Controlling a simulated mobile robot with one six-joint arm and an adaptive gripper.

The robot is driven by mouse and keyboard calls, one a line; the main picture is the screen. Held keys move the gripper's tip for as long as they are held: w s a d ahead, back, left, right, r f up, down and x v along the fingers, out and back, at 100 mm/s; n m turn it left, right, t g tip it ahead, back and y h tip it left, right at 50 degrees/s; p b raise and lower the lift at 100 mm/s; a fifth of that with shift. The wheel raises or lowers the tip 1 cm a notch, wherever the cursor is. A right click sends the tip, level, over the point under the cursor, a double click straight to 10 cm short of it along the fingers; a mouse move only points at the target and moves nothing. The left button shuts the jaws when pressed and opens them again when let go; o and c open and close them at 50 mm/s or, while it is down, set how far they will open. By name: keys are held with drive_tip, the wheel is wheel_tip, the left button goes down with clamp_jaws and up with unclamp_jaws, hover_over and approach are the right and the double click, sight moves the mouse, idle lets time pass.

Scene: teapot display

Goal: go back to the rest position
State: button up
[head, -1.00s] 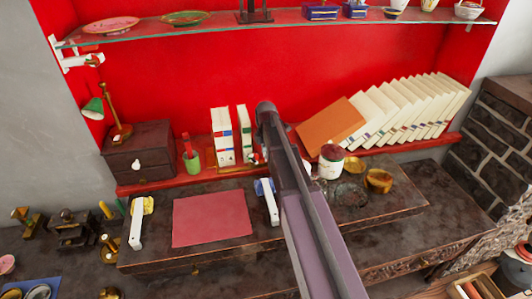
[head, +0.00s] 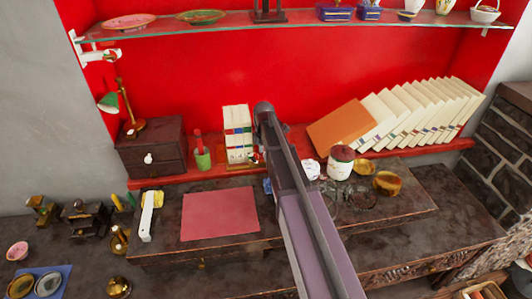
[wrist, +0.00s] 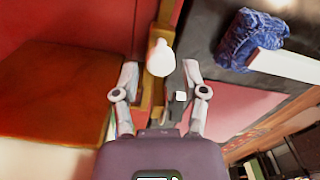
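My gripper (wrist: 160,82) shows in the wrist view with its two fingers apart. A small white rounded object (wrist: 161,60) and a brownish-gold upright piece (wrist: 152,95) appear between or beyond the fingers; I cannot tell their distance, and I see no finger closed on them. In the head view my arm crosses the middle of the picture toward the red alcove, and it hides the gripper.
The dark desk (head: 205,255) carries a red mat (head: 220,213), a white-handled item (head: 147,216), a white jar (head: 340,163) and a brass bowl (head: 387,183). White books (head: 237,133) and leaning volumes (head: 420,112) stand behind. A glass shelf (head: 290,29) runs above.

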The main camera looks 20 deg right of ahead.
drive_tip(key=shift+d, duration=0.3)
drive_tip(key=shift+r, duration=0.15)
